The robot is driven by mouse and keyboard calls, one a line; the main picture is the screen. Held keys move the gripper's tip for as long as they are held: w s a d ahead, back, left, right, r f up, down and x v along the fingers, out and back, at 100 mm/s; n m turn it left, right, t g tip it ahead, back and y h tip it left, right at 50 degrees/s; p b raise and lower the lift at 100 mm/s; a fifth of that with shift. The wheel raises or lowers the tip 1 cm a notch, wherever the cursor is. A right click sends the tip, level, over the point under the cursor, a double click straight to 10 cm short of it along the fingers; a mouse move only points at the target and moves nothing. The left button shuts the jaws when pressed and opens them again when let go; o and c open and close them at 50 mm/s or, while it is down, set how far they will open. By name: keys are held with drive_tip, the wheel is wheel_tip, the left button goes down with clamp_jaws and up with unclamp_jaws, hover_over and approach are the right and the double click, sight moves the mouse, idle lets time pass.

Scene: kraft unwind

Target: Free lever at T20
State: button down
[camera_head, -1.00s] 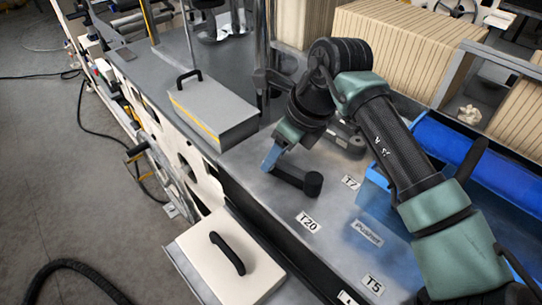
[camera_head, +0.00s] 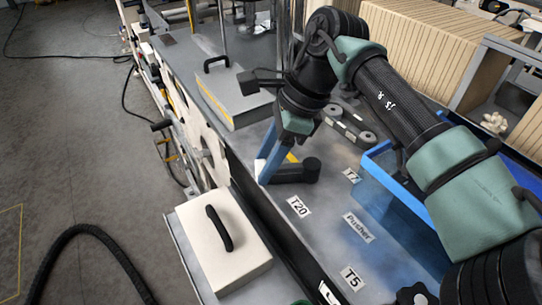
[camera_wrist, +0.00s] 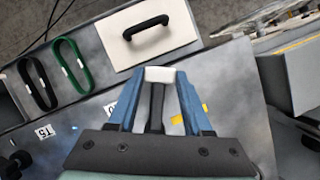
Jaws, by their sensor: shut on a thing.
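A short black lever with a round knob (camera_head: 312,168) lies on the grey table above the T20 label (camera_head: 298,206). My gripper (camera_head: 264,170) reaches down at the lever's left end, beside the table edge. In the wrist view my gripper (camera_wrist: 160,78) has its blue fingers closed on a small white piece (camera_wrist: 160,74). A black bar (camera_wrist: 156,108), apparently the lever, runs from behind that piece toward my palm. I cannot tell whether the white piece is part of the lever or a separate thing. My palm hides the knob in the wrist view.
A pale box with a black handle (camera_head: 235,240) stands at the front left; a grey handled box (camera_head: 235,95) stands behind. A blue bin (camera_head: 400,190) is at the right. The T5 (camera_head: 353,278) and Pusher (camera_head: 358,227) labels lie on open table.

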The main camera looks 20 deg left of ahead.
sight(294, 167)
drive_tip(key=shift+s+d+n, duration=0.25)
drive_tip(key=shift+s+n, duration=0.15)
drive_tip(key=shift+n, duration=0.3)
drive_tip(key=shift+c, duration=1.6)
unclamp_jaws()
drive_tip(key=shift+r, duration=0.1)
drive_tip(key=v, duration=1.3)
drive_tip(key=shift+a, duration=0.15)
drive_tip(key=shift+w, duration=0.15)
drive_tip(key=shift+a, duration=0.1)
